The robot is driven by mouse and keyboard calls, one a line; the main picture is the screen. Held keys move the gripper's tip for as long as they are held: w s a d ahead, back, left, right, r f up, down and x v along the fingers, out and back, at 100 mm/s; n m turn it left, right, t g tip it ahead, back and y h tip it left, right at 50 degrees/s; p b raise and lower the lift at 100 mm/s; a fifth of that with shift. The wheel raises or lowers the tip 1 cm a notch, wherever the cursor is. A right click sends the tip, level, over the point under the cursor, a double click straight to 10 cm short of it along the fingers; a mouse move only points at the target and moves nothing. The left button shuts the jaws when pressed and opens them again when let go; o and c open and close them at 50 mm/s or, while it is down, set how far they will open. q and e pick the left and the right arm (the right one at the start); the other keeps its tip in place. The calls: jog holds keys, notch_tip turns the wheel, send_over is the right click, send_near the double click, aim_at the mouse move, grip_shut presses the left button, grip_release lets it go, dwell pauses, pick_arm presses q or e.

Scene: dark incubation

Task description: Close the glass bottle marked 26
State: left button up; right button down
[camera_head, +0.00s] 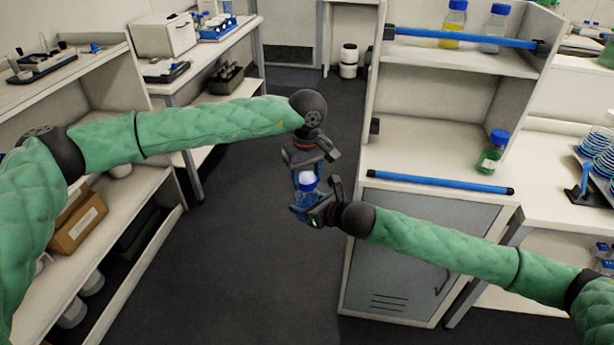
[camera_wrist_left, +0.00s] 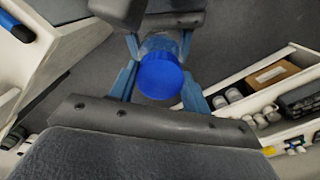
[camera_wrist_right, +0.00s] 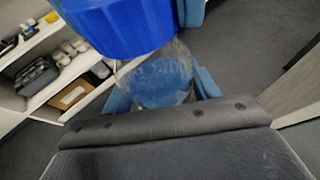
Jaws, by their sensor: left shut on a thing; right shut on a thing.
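A blue screw cap (camera_wrist_left: 160,76) is between the fingers of my left gripper (camera_head: 307,172), which is shut on it. The clear glass bottle (camera_wrist_right: 158,78) is between the fingers of my right gripper (camera_head: 312,207), which is shut on it. The cap also shows large in the right wrist view (camera_wrist_right: 122,22), at the bottle's mouth end. I cannot tell whether it is seated on the neck or just above it. Both grippers meet in mid-air over the dark floor, the left one above the right. No number on the bottle is readable.
A cabinet with a blue-handled front rail (camera_head: 440,182) stands right of the grippers. A blue-capped bottle with green liquid (camera_head: 491,152) stands on its counter; yellow (camera_head: 453,24) and clear (camera_head: 495,28) bottles stand on its shelf. A brown box (camera_head: 78,224) sits on left shelving. The floor between is clear.

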pick_arm(q)
jog(key=o, duration=1.1)
jog(key=shift+r, duration=2.25)
jog(key=shift+r, duration=0.1)
jog(key=shift+c, duration=0.5)
